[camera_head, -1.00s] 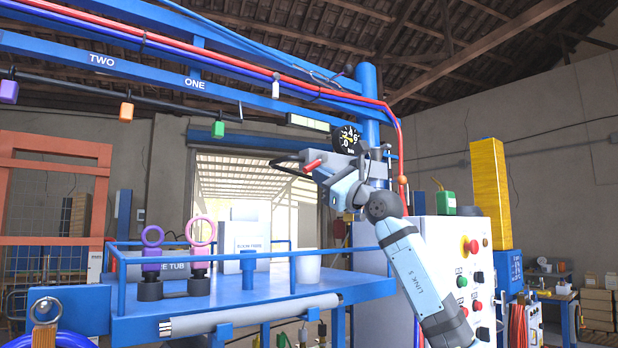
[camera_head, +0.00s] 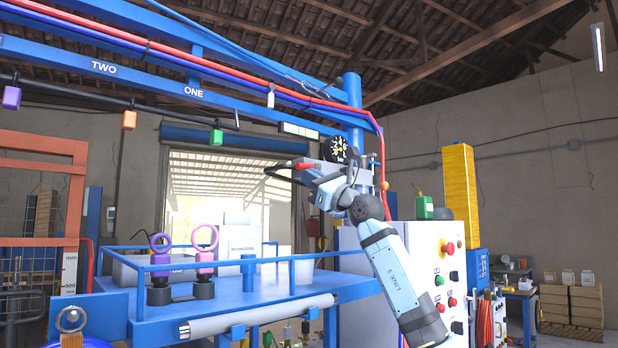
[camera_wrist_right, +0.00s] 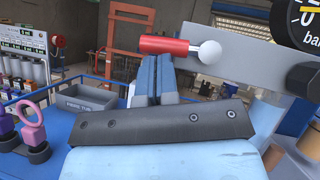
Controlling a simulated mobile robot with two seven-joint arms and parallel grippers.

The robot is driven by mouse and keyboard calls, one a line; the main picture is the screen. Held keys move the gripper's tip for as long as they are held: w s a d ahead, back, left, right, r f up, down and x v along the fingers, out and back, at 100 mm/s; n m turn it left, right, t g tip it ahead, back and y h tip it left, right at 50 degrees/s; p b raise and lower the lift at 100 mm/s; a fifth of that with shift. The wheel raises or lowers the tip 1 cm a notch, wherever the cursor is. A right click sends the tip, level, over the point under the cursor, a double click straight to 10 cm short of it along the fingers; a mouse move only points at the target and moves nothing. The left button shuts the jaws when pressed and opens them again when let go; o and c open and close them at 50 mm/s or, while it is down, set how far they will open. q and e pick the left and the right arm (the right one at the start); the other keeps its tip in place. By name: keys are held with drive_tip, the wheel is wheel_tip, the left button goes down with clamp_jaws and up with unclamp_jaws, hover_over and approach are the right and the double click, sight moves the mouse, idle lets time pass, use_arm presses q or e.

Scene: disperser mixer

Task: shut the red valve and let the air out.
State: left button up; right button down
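The red valve handle (camera_wrist_right: 165,46), a short red grip beside a white ball, shows in the right wrist view, lying crosswise at the fingertips of my right gripper (camera_wrist_right: 157,62). The two blue-grey fingers are side by side with only a thin gap and look shut. The handle crosses their tips rather than lying between them; I cannot tell whether they touch. In the head view the red handle (camera_head: 303,166) is small at my right gripper (camera_head: 284,170). The black pressure gauge (camera_head: 338,150) is just above; its needle is too small to read. My left gripper is out of view.
A blue-railed platform (camera_head: 262,288) carries purple and pink ring-topped pieces (camera_head: 205,262) and a white cup (camera_head: 302,270). A control cabinet (camera_head: 420,245) with red and green buttons stands to the right of the platform. A blue post (camera_head: 353,92) rises behind my gripper.

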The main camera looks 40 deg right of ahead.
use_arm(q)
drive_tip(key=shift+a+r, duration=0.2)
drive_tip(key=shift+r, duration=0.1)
use_arm(e)
drive_tip(key=shift+a+r, duration=0.15)
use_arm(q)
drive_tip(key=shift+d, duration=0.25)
